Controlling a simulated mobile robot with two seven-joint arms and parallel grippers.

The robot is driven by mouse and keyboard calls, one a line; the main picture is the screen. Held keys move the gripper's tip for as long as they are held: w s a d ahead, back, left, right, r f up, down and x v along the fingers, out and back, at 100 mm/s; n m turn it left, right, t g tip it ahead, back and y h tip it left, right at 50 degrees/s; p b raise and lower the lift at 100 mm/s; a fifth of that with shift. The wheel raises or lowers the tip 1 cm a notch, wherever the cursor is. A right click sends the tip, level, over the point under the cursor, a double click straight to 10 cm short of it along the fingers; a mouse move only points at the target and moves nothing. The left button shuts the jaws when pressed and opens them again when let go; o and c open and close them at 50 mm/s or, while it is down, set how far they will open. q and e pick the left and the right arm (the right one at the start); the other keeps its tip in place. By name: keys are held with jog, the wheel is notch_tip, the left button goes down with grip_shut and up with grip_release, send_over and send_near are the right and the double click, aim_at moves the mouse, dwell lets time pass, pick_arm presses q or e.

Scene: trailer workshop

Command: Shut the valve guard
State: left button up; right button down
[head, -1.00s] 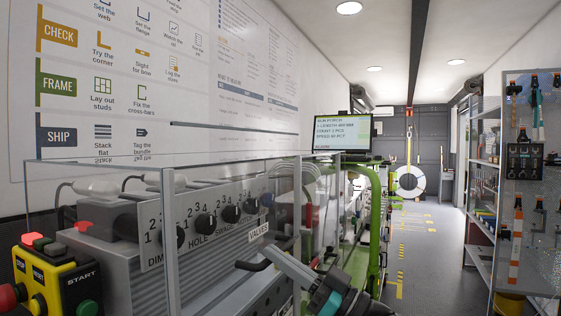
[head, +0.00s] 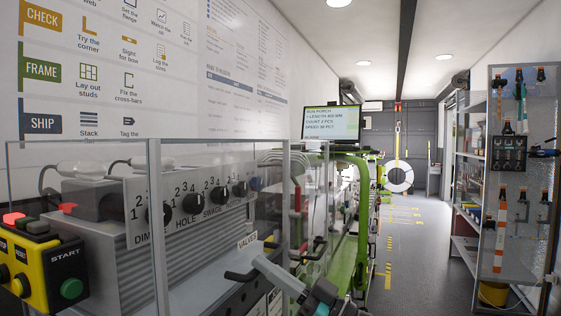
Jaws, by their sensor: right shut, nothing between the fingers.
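The valve guard appears as a clear panel in a grey frame (head: 157,230) in front of a grey valve box with several black dials. A second grey post (head: 287,190) stands at its right. A white VALVES label (head: 247,241) is seen at the lower right of the dials. A black bar handle (head: 238,276) sits below the label. My right gripper (head: 258,262) comes in from the bottom, shut and empty, its tips beside the handle's right end. I cannot tell whether they touch it, or how far the guard stands open. My left gripper is out of view.
A yellow button box (head: 40,262) with START stands at the lower left. Green machine framing (head: 352,240) and a screen (head: 332,123) lie beyond the guard. Shelving and a tool board (head: 520,180) line the right. The aisle floor (head: 415,270) between is clear.

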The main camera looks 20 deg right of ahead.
jog(key=shift+w+f, duration=0.1)
jog(key=shift+f, duration=0.45)
jog(key=p, duration=0.4)
send_near(237, 229)
jog(key=x, duration=0.4)
jog(key=b+v, duration=0.1)
jog(key=v, duration=0.9)
jog(key=shift+r+b, duration=0.15)
jog(key=shift+b, duration=0.2)
